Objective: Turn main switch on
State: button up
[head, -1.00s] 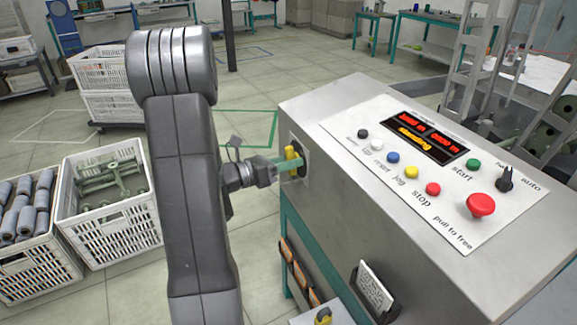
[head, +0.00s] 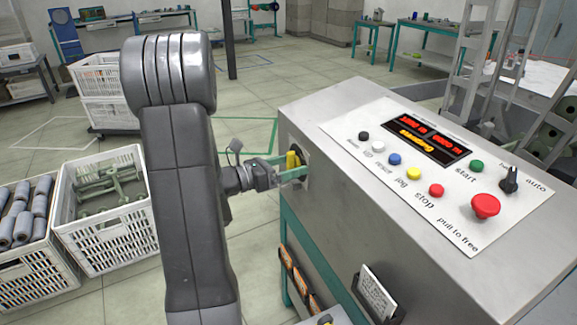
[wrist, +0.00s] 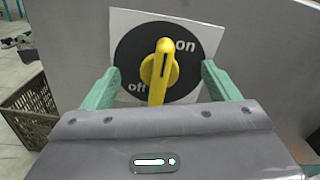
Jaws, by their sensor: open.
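The main switch is a yellow knob (wrist: 162,75) on a black round dial (wrist: 130,55) with "on" at upper right and "off" at lower left. In the wrist view the knob stands about upright, its dark mark toward the top. In the head view the knob (head: 293,160) shows on the end face of the grey control cabinet (head: 330,190). My gripper (wrist: 160,83) is open, its green fingers on either side of the knob with gaps between. It also shows in the head view (head: 283,166).
The cabinet's sloped panel (head: 345,140) has coloured buttons, a red mushroom stop (head: 485,205) and a lit display (head: 425,138). White crates (head: 110,250) with parts stand on the floor at left.

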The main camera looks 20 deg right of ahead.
dwell(0.3)
jog(key=a, duration=0.9)
jog(key=shift+p, duration=0.4)
jog(key=shift+d, duration=0.15)
jog(key=d, duration=0.8)
jog(key=shift+d+b, duration=0.3)
jog(key=shift+b, duration=0.1)
jog(key=shift+d+r, duration=0.1)
jog(key=shift+r, duration=0.05)
jog(key=shift+n+p, duration=0.3)
jog(key=shift+p, duration=0.15)
jog(key=shift+f+b, duration=0.2)
jog(key=shift+b, duration=0.15)
